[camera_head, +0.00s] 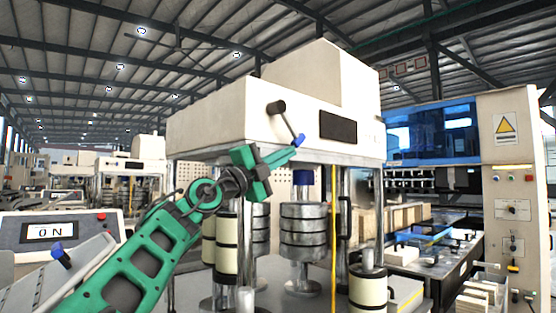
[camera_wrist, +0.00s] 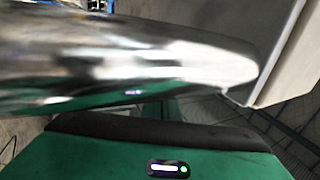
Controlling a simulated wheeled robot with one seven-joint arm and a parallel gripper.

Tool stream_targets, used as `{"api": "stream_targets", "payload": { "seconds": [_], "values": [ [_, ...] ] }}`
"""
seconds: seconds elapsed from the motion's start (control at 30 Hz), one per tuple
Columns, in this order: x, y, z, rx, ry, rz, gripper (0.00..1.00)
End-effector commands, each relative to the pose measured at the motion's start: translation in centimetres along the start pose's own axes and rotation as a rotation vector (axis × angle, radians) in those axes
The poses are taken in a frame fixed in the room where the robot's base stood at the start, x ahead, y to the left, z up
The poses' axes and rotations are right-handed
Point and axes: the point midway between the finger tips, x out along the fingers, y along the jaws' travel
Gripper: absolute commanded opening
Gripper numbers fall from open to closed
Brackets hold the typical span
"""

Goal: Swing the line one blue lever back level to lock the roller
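A lever with a metal rod (camera_head: 288,122) hangs from a black hub (camera_head: 276,107) on the front of the cream machine housing (camera_head: 225,118). Its rod slopes down to the right and ends in a blue tip (camera_head: 299,140). My gripper (camera_head: 281,157) is just below the blue tip, pointing up and right. I cannot tell whether it touches the lever, and its finger gap is hidden. In the wrist view a shiny metal bar (camera_wrist: 120,62) crosses close in front of my green gripper body (camera_wrist: 150,158); I cannot tell if it is the lever.
Metal and cream rollers (camera_head: 304,230) stand under the housing, with a yellow upright strip (camera_head: 333,240) beside them. A grey console with an ON display (camera_head: 50,231) and another blue-tipped lever (camera_head: 62,256) is at the left. A control cabinet (camera_head: 512,190) stands at the right.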

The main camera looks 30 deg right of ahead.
Motion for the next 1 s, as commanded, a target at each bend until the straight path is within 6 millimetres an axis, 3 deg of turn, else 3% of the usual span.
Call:
{"api": "stream_targets", "payload": {
  "seconds": [0.4, 1.0],
  "values": [
    [2.4, 0.2, 0.0, 0.003, -0.002, 0.005, 0.0],
    [2.7, 0.2, 0.0, 0.003, -0.002, 0.004, 0.0]
  ]
}}
